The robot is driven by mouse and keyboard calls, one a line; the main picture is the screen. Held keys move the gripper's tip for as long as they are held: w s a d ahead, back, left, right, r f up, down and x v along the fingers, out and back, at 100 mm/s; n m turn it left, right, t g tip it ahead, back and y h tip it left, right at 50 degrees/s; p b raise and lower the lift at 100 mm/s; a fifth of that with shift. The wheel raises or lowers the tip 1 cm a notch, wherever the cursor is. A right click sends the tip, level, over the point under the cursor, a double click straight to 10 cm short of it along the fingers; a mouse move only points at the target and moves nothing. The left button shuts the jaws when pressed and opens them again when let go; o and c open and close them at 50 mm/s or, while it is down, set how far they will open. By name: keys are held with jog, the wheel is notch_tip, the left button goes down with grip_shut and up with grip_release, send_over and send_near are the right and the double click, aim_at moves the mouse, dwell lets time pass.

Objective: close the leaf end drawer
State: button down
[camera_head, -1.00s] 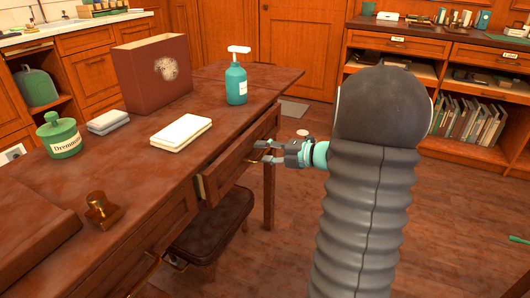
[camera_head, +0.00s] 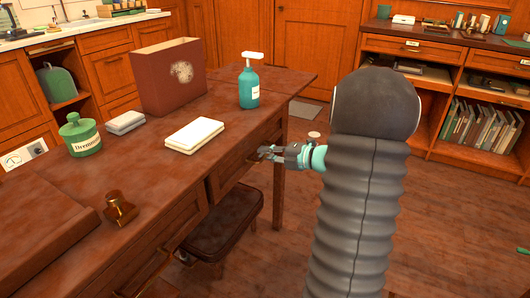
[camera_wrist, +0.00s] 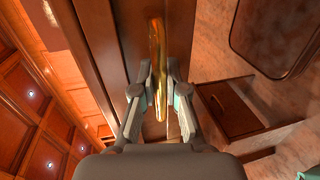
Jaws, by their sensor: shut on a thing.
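The leaf end drawer (camera_head: 228,171) is in the side of the brown wooden table, at the end by the soap bottle. Its front now looks flush or nearly flush with the table side; a small gap cannot be ruled out. My gripper (camera_head: 265,152) is at the drawer front, reaching in from the right. In the wrist view my gripper (camera_wrist: 159,92) has a finger on each side of the brass handle (camera_wrist: 157,45) and is shut on it. The drawer front (camera_wrist: 132,25) shows behind the handle. The drawer's inside is not visible.
A dark stool (camera_head: 225,222) stands below the drawer. Open floor (camera_head: 450,230) lies right.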

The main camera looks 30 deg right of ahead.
jog(key=c, duration=1.2)
grip_release()
jog(key=shift+w+a, duration=0.25)
jog(key=shift+d, duration=0.1)
jog(key=shift+s+d, duration=0.1)
jog(key=shift+s, duration=0.05)
jog(key=shift+s+d, duration=0.1)
jog(key=shift+s, duration=0.05)
jog(key=v, duration=1.1)
jog(key=shift+s+d, duration=0.2)
jog(key=shift+d, duration=0.05)
